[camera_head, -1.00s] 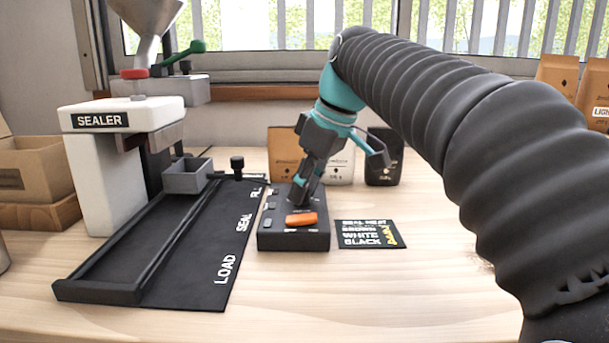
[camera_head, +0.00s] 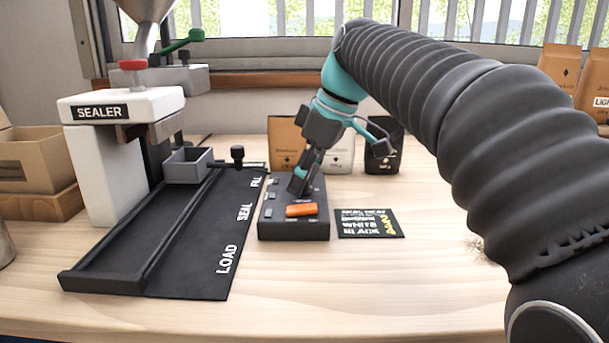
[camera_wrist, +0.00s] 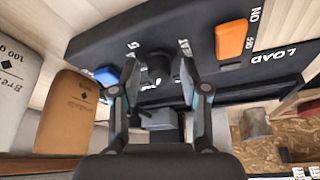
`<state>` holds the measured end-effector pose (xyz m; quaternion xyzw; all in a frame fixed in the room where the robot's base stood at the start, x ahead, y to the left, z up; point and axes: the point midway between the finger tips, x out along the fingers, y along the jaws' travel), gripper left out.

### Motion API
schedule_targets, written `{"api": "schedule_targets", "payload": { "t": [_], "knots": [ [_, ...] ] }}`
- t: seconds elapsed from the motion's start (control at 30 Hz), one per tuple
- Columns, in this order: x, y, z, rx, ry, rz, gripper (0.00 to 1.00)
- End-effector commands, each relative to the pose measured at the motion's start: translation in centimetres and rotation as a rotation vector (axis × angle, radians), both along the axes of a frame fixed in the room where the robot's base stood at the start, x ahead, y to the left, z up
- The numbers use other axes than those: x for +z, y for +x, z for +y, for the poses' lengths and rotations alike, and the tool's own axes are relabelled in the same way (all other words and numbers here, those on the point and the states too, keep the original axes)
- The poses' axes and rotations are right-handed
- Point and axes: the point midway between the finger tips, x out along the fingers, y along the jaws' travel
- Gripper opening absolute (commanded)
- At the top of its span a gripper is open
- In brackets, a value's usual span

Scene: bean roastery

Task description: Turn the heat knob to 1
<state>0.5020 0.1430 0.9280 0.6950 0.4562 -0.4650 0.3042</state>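The black control box (camera_head: 292,228) stands on the table, with an orange rocker switch (camera_head: 300,210) on its front part. The heat knob is hidden behind my gripper (camera_head: 298,188) in the head view. In the wrist view a dark round knob (camera_wrist: 159,68) stands up from the box beside lettering that partly reads "EAT". My gripper (camera_wrist: 160,82) is open there, with one fingertip on each side of the knob and small gaps seeming to show. The number that the knob points to cannot be read.
The sealer (camera_head: 120,112) and its black track (camera_head: 185,245) stand left of the box. A printed card (camera_head: 370,223) lies to the right. Coffee bags (camera_head: 383,158) stand behind. A blue button (camera_wrist: 106,76) is near my left finger in the wrist view. The table front is clear.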

Motion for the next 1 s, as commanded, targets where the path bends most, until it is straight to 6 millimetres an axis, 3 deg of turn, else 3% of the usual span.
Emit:
{"api": "schedule_targets", "payload": {
  "t": [0.43, 1.0],
  "knots": [
    [1.0, -0.1, -0.4, -0.002, 0.000, -0.003, 0.53],
    [9.8, -1.5, -3.6, 0.000, 0.001, -0.004, 0.53]
  ]
}}
